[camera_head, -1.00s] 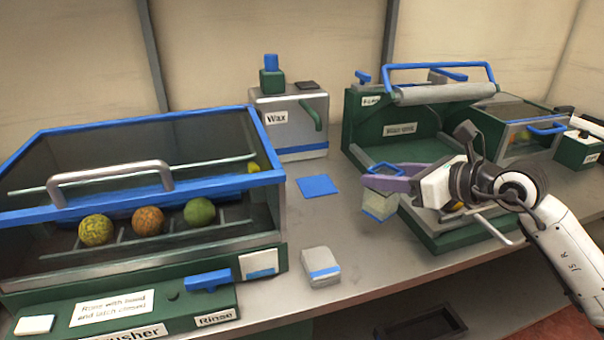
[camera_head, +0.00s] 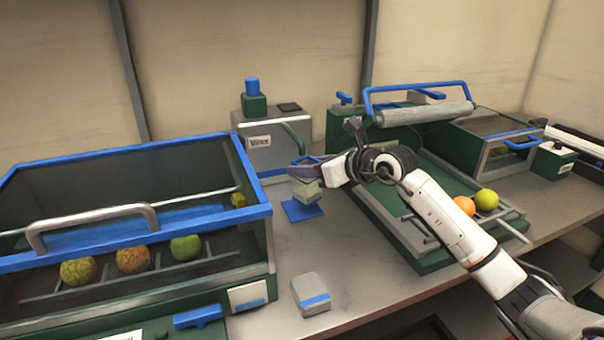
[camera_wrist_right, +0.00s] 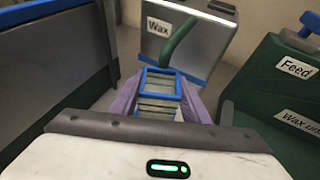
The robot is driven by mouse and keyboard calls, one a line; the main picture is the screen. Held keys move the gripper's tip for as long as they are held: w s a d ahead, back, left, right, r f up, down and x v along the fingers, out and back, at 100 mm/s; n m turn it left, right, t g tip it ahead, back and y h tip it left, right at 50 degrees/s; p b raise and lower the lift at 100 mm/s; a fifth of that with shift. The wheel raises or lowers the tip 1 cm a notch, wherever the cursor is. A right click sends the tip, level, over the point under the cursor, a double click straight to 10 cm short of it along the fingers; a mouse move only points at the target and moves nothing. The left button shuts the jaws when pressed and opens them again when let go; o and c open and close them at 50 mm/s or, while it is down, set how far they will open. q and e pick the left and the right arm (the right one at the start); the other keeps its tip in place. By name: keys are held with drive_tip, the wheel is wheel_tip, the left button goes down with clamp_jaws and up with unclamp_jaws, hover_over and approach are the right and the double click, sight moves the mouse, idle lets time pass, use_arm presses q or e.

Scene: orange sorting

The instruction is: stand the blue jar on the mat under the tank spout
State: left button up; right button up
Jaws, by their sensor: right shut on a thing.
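The jar (camera_head: 307,191), clear-sided with a blue rim, is in my right gripper (camera_head: 305,171), whose purple fingers are shut on it. In the head view it is over the blue mat (camera_head: 291,210); whether its base touches the mat I cannot tell. The wax tank (camera_head: 265,155) stands behind, with its green spout (camera_head: 294,136) just above and behind the gripper. In the right wrist view the jar's open blue-rimmed top (camera_wrist_right: 160,72) shows between the two fingers, with the spout (camera_wrist_right: 178,40) beyond it. My left gripper is not in view.
A lidded washer box (camera_head: 140,215) with several fruits stands left of the mat. A green machine (camera_head: 400,225) with a roller and rails is on the right, under my right arm. A grey block with a blue stripe (camera_head: 311,293) lies on the counter in front.

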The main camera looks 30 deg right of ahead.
drive_tip(key=shift+w+a+r, duration=0.1)
drive_tip(key=shift+w+a, duration=0.05)
drive_tip(key=shift+w, duration=0.9)
drive_tip(key=shift+s+f, duration=0.1)
drive_tip(key=shift+f, duration=1.7)
drive_tip(key=shift+f, duration=0.2)
drive_tip(key=o, duration=1.2)
drive_tip(key=shift+r, duration=0.2)
drive_tip(key=v, duration=1.2)
drive_tip(key=shift+b, duration=0.4)
